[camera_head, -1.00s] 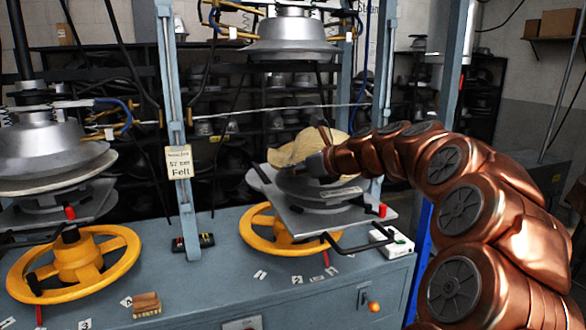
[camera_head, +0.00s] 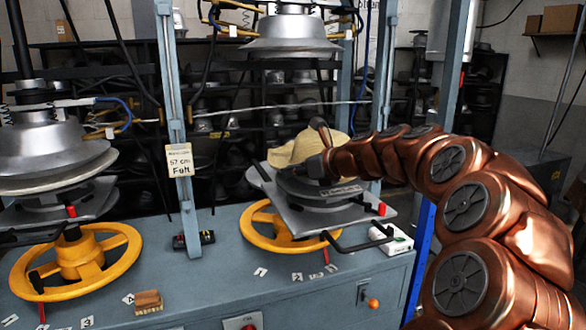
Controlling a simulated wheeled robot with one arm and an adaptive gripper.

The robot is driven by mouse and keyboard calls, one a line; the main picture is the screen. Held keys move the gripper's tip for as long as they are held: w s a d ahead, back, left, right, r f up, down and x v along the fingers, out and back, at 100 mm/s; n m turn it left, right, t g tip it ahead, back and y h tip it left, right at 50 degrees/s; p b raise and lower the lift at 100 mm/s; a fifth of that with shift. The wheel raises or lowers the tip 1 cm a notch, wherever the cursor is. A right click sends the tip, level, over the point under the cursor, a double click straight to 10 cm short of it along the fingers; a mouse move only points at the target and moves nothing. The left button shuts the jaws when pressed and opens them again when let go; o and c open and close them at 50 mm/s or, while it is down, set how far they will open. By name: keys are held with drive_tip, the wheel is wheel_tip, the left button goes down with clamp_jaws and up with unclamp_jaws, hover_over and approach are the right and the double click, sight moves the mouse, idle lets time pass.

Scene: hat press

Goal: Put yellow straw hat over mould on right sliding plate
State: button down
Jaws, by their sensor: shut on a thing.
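The yellow straw hat (camera_head: 296,150) is behind the front end of my arm, above the back of the right sliding plate (camera_head: 262,178). Part of it is hidden by my arm. The mould (camera_head: 318,190), a grey metal disc shape, sits on that plate, under and in front of the hat. My gripper (camera_head: 318,150) is shut on the hat; its fingertips are mostly hidden. I cannot tell whether the hat touches the mould.
A grey press head (camera_head: 290,45) hangs above the plate. A blue-grey post (camera_head: 175,120) stands to the left. A second press (camera_head: 50,150) is at far left. Yellow handwheels (camera_head: 75,262) and a wooden brush (camera_head: 147,301) are on the bench (camera_head: 215,290).

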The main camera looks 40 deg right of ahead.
drive_tip(key=c, duration=1.2)
unclamp_jaws()
drive_tip(key=shift+s, duration=0.1)
drive_tip(key=v, duration=1.2)
